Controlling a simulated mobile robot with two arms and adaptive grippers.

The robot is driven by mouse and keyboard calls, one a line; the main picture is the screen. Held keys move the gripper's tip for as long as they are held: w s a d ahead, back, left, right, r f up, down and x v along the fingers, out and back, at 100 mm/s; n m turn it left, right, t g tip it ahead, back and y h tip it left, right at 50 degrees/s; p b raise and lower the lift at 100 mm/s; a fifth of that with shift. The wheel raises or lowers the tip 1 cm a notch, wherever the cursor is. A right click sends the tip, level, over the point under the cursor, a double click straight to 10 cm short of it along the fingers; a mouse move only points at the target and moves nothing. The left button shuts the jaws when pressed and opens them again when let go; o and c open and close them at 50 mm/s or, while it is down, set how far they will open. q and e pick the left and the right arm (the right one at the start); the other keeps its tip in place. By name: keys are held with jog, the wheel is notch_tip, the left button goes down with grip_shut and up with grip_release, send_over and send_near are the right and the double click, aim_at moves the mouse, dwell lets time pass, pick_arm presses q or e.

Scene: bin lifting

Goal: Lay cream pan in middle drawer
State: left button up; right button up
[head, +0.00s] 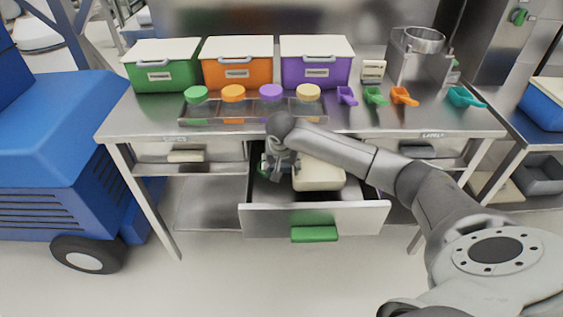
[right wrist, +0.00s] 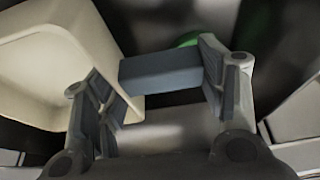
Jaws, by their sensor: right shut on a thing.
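The cream pan (head: 318,174) is inside the outline of the open middle drawer (head: 270,220), right of my right gripper; I cannot tell whether it touches the drawer floor. In the right wrist view the cream pan (right wrist: 60,55) fills the upper left, with its blue-grey handle (right wrist: 160,72) reaching between the fingers. My right gripper (head: 278,176) is over the drawer's left part and shut on the pan. Its spread fingers (right wrist: 165,95) sit at either end of the handle. The drawer has a green handle (head: 314,234). My left gripper is not in view.
The steel table (head: 140,125) above the drawer carries green (head: 165,75), orange (head: 238,72) and purple bins (head: 316,72), a rack of lidded jars (head: 230,120) and several scoops. A blue machine (head: 60,125) stands at the left. The floor before the drawer is clear.

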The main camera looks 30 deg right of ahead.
jog(key=shift+w+d, duration=0.65)
jog(key=shift+w, duration=0.35)
jog(key=shift+w+d+f, duration=0.1)
jog(key=shift+w+f, duration=0.05)
jog(key=shift+f, duration=0.4)
jog(key=shift+f, duration=0.1)
jog(key=shift+f, duration=0.4)
jog(key=shift+f, duration=0.1)
jog(key=o, duration=1)
